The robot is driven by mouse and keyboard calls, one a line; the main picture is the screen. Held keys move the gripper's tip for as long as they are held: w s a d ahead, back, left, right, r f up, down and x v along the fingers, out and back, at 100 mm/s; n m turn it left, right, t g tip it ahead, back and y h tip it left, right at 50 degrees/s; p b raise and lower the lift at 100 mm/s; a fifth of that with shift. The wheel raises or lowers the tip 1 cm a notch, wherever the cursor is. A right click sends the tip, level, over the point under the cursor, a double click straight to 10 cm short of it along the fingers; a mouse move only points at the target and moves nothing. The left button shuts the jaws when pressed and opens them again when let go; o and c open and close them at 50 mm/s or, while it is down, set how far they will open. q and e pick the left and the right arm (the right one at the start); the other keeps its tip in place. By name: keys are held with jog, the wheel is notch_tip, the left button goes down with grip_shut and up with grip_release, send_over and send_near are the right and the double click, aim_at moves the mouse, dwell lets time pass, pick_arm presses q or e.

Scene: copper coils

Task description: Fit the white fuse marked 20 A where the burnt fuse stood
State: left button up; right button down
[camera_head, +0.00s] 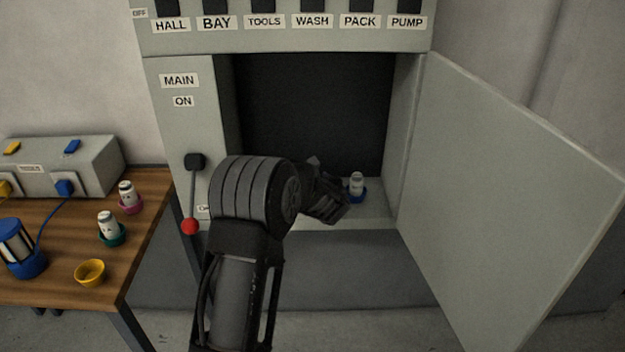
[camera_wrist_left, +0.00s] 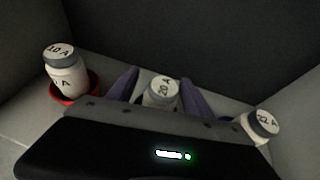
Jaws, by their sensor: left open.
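In the left wrist view a white fuse (camera_wrist_left: 161,96) with a grey cap marked 20 A stands between the two purple fingers of my left gripper (camera_wrist_left: 158,78). The fingers are open, one on each side of it; its base is hidden. In the head view my left gripper (camera_head: 328,192) is inside the cabinet bay, and this fuse is hidden behind it. A 10 A fuse (camera_wrist_left: 65,72) stands in a red cup (camera_wrist_left: 95,86) to the left. A fuse (camera_wrist_left: 260,128) stands to the right, also seen in the head view (camera_head: 356,182) in a blue cup (camera_head: 357,196). My right gripper is not in view.
The cabinet door (camera_head: 510,190) stands open to the right. A red-knobbed lever (camera_head: 190,226) hangs down left of the bay. On the wooden table are fuses in a pink cup (camera_head: 131,209) and a teal cup (camera_head: 117,240), an empty yellow cup (camera_head: 90,274) and a blue lantern (camera_head: 28,268).

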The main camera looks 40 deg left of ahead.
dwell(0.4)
pick_arm(q)
notch_tip(320, 180, up, 7)
jog(key=p, duration=0.4)
jog(key=shift+p, duration=0.35)
jog(key=shift+f, duration=0.1)
dwell(0.3)
